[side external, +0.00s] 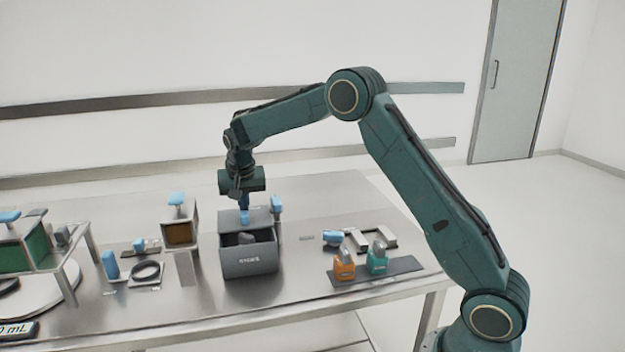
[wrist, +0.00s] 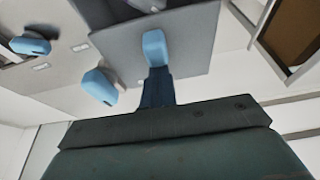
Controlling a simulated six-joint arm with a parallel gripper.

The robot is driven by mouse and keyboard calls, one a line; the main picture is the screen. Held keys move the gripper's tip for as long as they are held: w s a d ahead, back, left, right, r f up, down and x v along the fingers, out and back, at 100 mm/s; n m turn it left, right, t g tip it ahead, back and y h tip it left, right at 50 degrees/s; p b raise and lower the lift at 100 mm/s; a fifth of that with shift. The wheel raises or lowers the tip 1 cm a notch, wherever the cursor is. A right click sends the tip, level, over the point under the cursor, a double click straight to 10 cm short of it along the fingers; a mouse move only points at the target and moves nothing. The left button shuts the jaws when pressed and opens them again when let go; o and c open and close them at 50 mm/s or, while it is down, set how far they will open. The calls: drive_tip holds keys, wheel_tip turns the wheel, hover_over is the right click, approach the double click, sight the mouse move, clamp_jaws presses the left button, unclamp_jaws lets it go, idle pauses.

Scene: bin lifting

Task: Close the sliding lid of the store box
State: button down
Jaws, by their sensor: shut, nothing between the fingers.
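The grey store box (side external: 249,264) stands on the metal table. Its grey sliding lid (side external: 232,220) covers the back part, and the front part is open with a grey item (side external: 247,237) showing inside. In the wrist view the lid is the grey panel (wrist: 190,57). A light blue knob (side external: 245,217) stands on the lid; it also shows in the wrist view (wrist: 155,48). My gripper (side external: 244,206) points down over the lid, its dark blue fingers (wrist: 157,84) shut and empty right by the knob. I cannot tell whether they touch it.
A blue-topped object (side external: 277,204) stands close behind the box on the right. A brown-fronted box on a stand (side external: 180,230) is at the left. A dark tray (side external: 378,272) with orange and teal items lies at the right. Some bare table lies between tray and box.

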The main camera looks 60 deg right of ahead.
sight(246, 217)
drive_tip(key=s+a, duration=0.4)
drive_tip(key=shift+s+a, duration=0.3)
drive_tip(key=shift+s+a+f, duration=0.1)
drive_tip(key=shift+s+a, duration=0.05)
drive_tip(key=shift+s, duration=0.05)
drive_tip(key=shift+w, duration=0.1)
drive_tip(key=shift+w+d, duration=1.35)
drive_tip(key=shift+d, duration=0.1)
drive_tip(key=shift+w+d+r, duration=0.1)
drive_tip(key=shift+w+r, duration=0.05)
drive_tip(key=shift+r, duration=0.25)
drive_tip(key=v, duration=0.9)
drive_tip(key=shift+r, duration=0.25)
